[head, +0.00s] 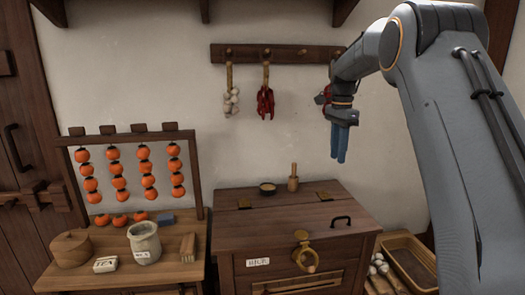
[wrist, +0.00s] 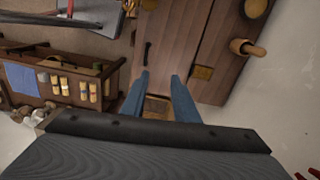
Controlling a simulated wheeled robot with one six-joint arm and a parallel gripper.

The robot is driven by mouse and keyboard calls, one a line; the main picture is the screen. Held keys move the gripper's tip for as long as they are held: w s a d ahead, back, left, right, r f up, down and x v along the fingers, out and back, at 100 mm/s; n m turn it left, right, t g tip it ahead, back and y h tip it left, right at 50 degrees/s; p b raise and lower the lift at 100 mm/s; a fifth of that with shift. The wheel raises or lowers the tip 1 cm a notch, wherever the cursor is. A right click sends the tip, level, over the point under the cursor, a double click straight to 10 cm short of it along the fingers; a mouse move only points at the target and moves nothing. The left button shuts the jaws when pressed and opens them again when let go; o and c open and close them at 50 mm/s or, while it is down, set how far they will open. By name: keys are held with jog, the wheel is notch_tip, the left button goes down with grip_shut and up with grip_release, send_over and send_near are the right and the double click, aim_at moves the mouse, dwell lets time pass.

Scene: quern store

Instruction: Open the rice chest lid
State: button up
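In the wrist view the lid (wrist: 178,40), handle (wrist: 147,50) and one hinge (wrist: 203,73) show beyond my fingers. My gripper (head: 340,160) hangs with blue fingers downward, above and behind the chest's right side, touching nothing. In the wrist view its fingers (wrist: 159,76) are apart and empty.
A persimmon rack and jar (head: 145,243) occupy the left bench. A wooden tray (head: 412,258) is at the right. Garlic and peppers (head: 265,102) hang on the wall.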

jog(key=s+a+f+n+t+b, duration=0.1)
jog(key=s+a+f+n+b, duration=0.2)
jog(key=s+f, duration=1)
jog(key=s+n+b, duration=0.1)
jog(key=n+b, duration=0.1)
jog(key=n, duration=0.3)
jog(key=shift+b, duration=0.3)
jog(key=s+f+n+b, duration=0.1)
jog(key=s+f+n, duration=0.1)
jog(key=s+f, duration=0.2)
jog(key=s+a+f+n+b, duration=0.1)
jog(key=s+f, duration=0.3)
jog(key=s, duration=0.5)
jog(key=s+a+f+n+b, duration=0.1)
jog(key=s+f+n+b, duration=0.1)
jog(key=s+f+n, duration=0.2)
jog(key=shift+s+f+t, duration=0.2)
jog(key=shift+s, duration=0.55)
jog(key=shift+s+f+t, duration=0.15)
jog(key=shift+s+t, duration=0.05)
jog(key=shift+s, duration=0.5)
jog(key=shift+c, duration=0.4)
jog(key=shift+s+a+f, duration=0.1)
jog(key=shift+s+a, duration=0.05)
jog(key=shift+s, duration=0.1)
